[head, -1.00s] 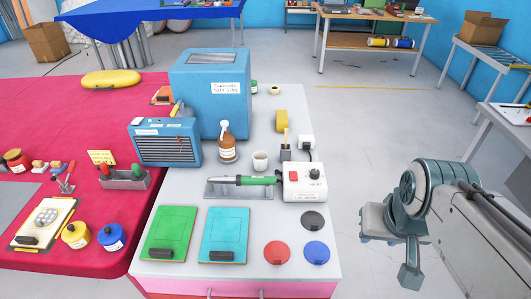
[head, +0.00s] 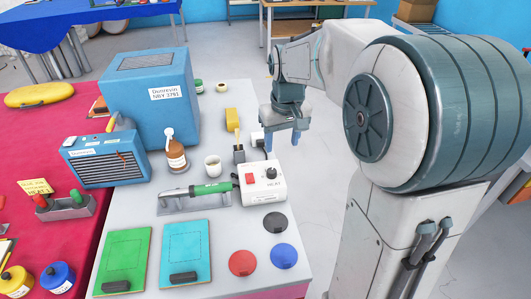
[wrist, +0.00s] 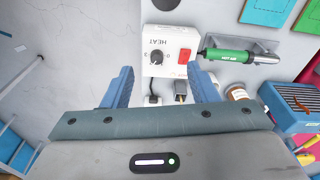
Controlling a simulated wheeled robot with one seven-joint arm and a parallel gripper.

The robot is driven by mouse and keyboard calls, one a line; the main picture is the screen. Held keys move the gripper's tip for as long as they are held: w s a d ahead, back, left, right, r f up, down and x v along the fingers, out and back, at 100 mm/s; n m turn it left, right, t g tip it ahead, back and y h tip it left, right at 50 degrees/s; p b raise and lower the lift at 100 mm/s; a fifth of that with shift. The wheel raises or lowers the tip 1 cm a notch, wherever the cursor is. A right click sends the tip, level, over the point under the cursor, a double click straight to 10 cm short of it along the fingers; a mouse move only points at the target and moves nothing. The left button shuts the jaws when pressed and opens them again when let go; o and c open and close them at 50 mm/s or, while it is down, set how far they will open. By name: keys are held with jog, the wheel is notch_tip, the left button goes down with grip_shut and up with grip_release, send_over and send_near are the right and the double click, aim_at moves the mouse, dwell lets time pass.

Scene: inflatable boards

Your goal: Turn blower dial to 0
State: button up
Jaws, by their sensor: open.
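The white blower control box (head: 262,184) stands on the grey table, with a red switch (head: 249,181), a black dial (head: 271,172) and the word HEAT. In the wrist view the dial (wrist: 156,58) appears upside down with the red switch (wrist: 183,57) to its right. A green hot-air tool (head: 210,188) rests on a metal stand beside the box. My gripper (head: 282,139) points down with two blue fingers, behind the box by the table's right edge. It is open and empty, apart from the dial. In the wrist view the dial lies just beyond and between the fingertips (wrist: 160,72). The dial's setting is too small to read.
A yellow-handled brush in a dark holder (head: 238,153) and a white plug piece stand behind the box. A white cup (head: 212,167), a brown bottle (head: 177,157) and a blue machine (head: 150,95) are left of it. Coloured discs (head: 284,256) lie in front.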

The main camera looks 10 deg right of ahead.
jog(key=n+g, duration=0.1)
send_near(272, 170)
notch_tip(272, 170, down, 9)
jog(key=shift+w+a+p, duration=0.15)
jog(key=shift+p, duration=0.8)
jog(key=c, duration=1)
